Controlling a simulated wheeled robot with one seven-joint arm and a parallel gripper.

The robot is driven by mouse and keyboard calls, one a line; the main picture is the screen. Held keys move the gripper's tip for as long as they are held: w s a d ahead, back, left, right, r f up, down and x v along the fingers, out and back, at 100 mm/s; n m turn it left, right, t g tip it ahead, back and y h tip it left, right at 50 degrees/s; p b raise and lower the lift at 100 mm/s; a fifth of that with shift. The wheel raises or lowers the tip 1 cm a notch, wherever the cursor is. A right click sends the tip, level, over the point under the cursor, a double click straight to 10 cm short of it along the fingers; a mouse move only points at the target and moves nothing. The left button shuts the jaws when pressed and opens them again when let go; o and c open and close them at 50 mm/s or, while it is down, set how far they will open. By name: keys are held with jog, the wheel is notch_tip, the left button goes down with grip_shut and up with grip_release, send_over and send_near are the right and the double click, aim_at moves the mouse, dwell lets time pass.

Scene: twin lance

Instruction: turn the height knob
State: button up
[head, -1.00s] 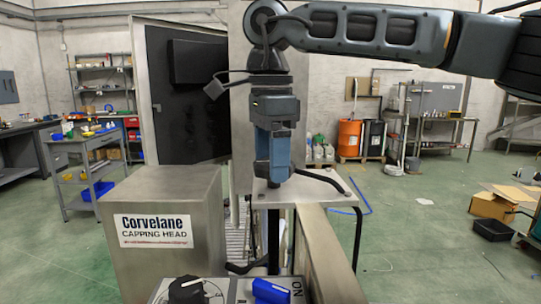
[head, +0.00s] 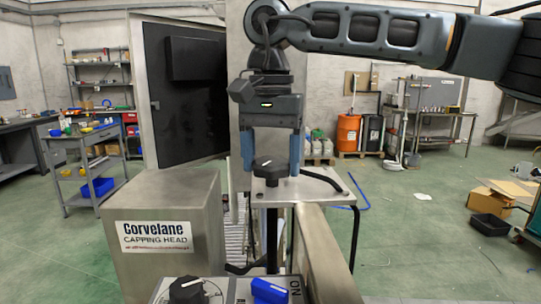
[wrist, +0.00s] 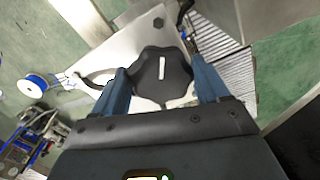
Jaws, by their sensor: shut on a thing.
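The height knob (head: 270,168) is black and lobed, with a white line on its top, and sits above a steel plate (head: 322,191). In the wrist view the knob (wrist: 163,76) lies between my fingertips, with its white line pointing nearly along the picture's vertical. My gripper (head: 271,165) points straight down over it, one blue finger on each side. It is shut on the knob's sides, as the wrist view of my gripper (wrist: 161,80) also shows. The knob's underside is hidden.
A steel box labelled Corvelane Capping Head (head: 160,220) stands to the left. A panel in front carries a black dial (head: 188,290) and a blue switch (head: 268,291). A bent black handle (head: 322,178) sticks out beside the knob.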

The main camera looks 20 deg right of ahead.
aim_at(274, 161)
jog(key=n, duration=0.7)
jog(key=shift+d+r, duration=0.1)
jog(key=shift+d, duration=0.05)
jog(key=n+p, duration=0.1)
jog(key=n, duration=0.5)
jog(key=shift+d, duration=0.15)
jog(key=shift+n, duration=0.4)
jog(key=o, duration=1.1)
jog(key=shift+c, duration=0.2)
jog(key=shift+r+b, duration=0.5)
jog(key=shift+r, duration=3.3)
